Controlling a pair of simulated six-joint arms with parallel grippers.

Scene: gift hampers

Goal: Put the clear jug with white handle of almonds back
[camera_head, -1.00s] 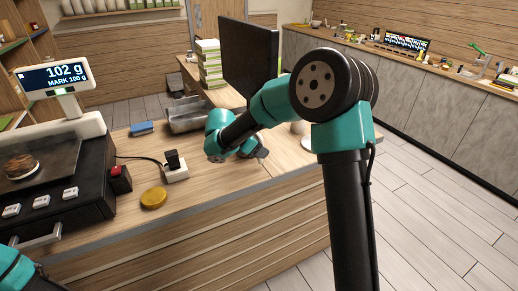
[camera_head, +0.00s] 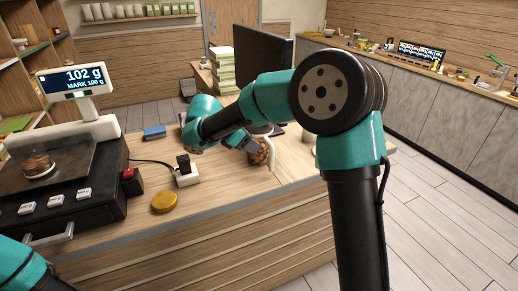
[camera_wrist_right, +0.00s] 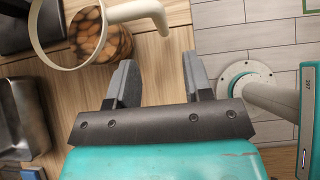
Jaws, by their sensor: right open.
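The clear jug with a white handle (camera_head: 262,155) stands on the wooden counter with brown almonds inside, partly hidden by my right gripper in the head view. In the right wrist view, the jug (camera_wrist_right: 118,46) is at the upper left, its pale rim and handle seen from above. My right gripper (camera_wrist_right: 158,75) is open, with nothing between its fingers; the jug is beyond and to the left of them. In the head view, my right gripper (camera_head: 249,146) is close beside the jug. My left arm shows at the lower left, its gripper out of view.
The scale display (camera_head: 77,78) reads 102 g, and a clear bowl (camera_head: 38,164) with brown contents sits on the scale. A gold disc (camera_head: 164,202), a white socket block (camera_head: 187,176) and a blue block (camera_head: 154,132) lie on the counter. A monitor (camera_head: 264,62) stands behind.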

